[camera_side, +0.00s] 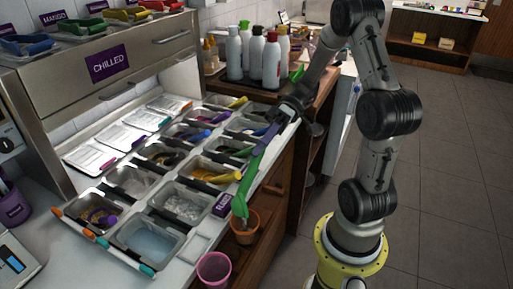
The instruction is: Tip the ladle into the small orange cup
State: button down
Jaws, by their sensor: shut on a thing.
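My gripper (281,114) is at the counter's right side and is shut on the upper end of a long ladle (253,170). The ladle's handle is purple near the gripper and green lower down. It slants down and left, and its green head is at the small orange cup (247,236). The head overlaps the cup's rim in this view; I cannot tell whether it is inside or just above. The cup stands upright at the counter's front edge. What the ladle holds is too small to tell.
A pink cup (214,270) stands nearer the camera. Metal topping bins (181,203) fill the counter to the left, some with coloured handles. White bottles (271,62) stand behind the gripper. A steel chilled cabinet (110,70) rises at the back left.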

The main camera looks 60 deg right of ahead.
jog(key=n, duration=0.2)
jog(key=n+y, duration=0.1)
jog(key=n, duration=0.1)
jog(key=s+n, duration=0.1)
jog(key=n, duration=0.1)
jog(key=shift+d+r+g, duration=0.1)
jog(key=shift+d+g, duration=0.3)
dwell(1.5)
